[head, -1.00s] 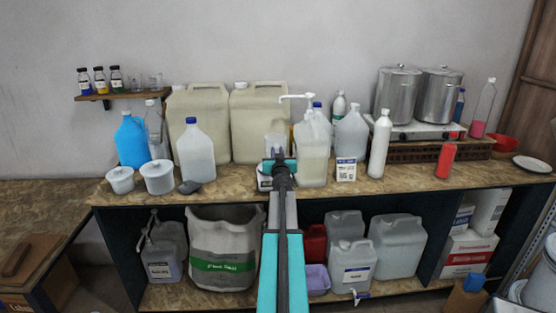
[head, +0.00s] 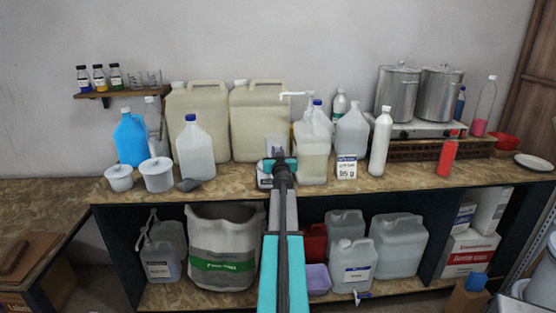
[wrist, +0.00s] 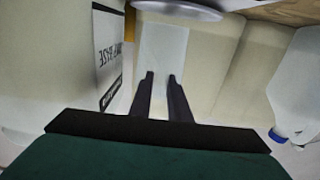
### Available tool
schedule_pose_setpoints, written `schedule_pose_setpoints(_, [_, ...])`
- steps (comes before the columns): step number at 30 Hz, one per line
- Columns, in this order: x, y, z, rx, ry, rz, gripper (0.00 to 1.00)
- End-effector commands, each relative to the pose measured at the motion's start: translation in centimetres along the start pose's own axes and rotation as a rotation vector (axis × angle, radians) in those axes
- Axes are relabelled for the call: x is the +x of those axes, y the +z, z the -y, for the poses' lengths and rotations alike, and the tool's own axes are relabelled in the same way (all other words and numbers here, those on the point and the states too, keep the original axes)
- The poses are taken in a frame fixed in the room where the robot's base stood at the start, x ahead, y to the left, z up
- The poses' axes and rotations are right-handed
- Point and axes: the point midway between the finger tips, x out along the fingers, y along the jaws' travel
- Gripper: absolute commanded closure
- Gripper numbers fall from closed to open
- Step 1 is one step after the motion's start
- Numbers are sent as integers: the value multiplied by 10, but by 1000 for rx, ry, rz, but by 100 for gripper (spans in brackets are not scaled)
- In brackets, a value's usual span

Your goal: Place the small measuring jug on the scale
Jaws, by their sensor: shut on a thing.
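The small measuring jug (head: 277,141) is pale and translucent. It stands upright just beyond my gripper (head: 279,153) in the head view, its lower part hidden by the gripper. In the wrist view the jug (wrist: 164,48) lies between the two dark fingers of my gripper (wrist: 160,76), which are shut on it. The scale (head: 264,183) is on the counter below the gripper, partly covered by my arm. Its round plate (wrist: 178,10) shows at the top of the wrist view, close to the jug's end. I cannot tell whether jug and plate touch.
Large beige canisters (head: 258,120) stand behind the jug. A pump bottle (head: 312,160) is close on the right, with a white label card (head: 346,168) beside it. The counter's front strip is mostly clear.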

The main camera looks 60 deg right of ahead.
Motion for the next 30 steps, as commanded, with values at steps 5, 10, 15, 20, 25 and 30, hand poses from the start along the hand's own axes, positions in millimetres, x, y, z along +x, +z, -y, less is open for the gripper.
schedule_pose_setpoints(5, [0, 16, 0, 0, 0, 0, 100])
schedule_pose_setpoints(10, [0, 17, 0, 0, 0, 0, 100])
schedule_pose_setpoints(15, [0, 16, 0, 0, 0, 0, 100])
schedule_pose_setpoints(20, [0, 18, 0, 0, 0, 0, 100])
schedule_pose_setpoints(25, [0, 20, 0, 0, 0, 0, 75])
schedule_pose_setpoints(30, [0, 20, -1, 0, 1, 0, 65])
